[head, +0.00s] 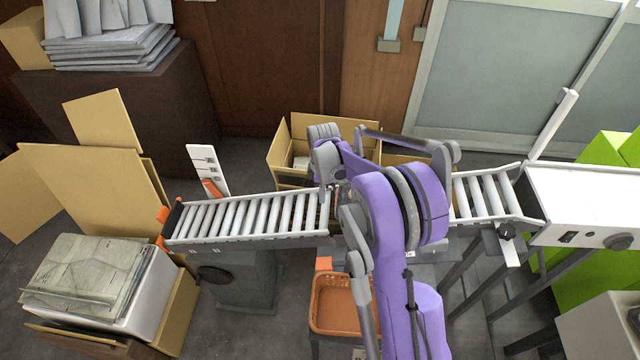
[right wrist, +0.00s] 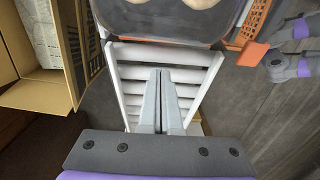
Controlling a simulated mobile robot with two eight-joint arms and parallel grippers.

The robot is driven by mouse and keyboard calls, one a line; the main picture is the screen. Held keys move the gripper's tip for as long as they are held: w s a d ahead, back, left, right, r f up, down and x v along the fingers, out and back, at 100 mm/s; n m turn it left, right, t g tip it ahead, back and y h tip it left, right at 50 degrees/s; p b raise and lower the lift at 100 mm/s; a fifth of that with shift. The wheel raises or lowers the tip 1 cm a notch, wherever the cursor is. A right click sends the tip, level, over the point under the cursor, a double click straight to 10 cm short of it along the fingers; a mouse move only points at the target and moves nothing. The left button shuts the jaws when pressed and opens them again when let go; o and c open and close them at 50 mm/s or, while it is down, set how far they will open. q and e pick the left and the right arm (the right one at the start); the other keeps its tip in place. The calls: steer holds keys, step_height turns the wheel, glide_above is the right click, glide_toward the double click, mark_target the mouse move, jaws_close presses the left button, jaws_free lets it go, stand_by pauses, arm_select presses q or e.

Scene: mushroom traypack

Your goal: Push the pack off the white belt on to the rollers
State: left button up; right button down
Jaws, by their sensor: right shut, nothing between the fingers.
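The pack (right wrist: 205,26), a dark clear-edged tray with pale round mushrooms, shows only in part at the top of the right wrist view. It lies over the rollers (right wrist: 197,59), just ahead of my gripper in that view. In the head view my purple arm hides it. My right gripper (right wrist: 161,76) is shut and empty, its fingers over the rollers and apart from the pack in the picture. In the head view its fingers (head: 326,199) are down at the roller track (head: 250,215). The visible white belt (head: 590,200) at the right is bare. My left gripper is not visible.
An open cardboard box (head: 285,160) stands behind the track, and an orange basket (head: 335,303) in front of it. An orange end stop (head: 163,228) is at the track's left end. The left stretch of rollers is clear.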

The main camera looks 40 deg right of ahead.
steer(key=shift+s+d+r, duration=0.15)
steer(key=shift+s+d, duration=0.95)
steer(key=shift+d, duration=0.15)
steer(key=s+d+b, duration=0.1)
steer(key=s+d, duration=0.2)
steer(key=d, duration=0.1)
steer(key=s+d+b, duration=0.1)
steer(key=s+d, duration=0.3)
steer(key=shift+s+d, duration=0.2)
steer(key=shift+d, duration=0.1)
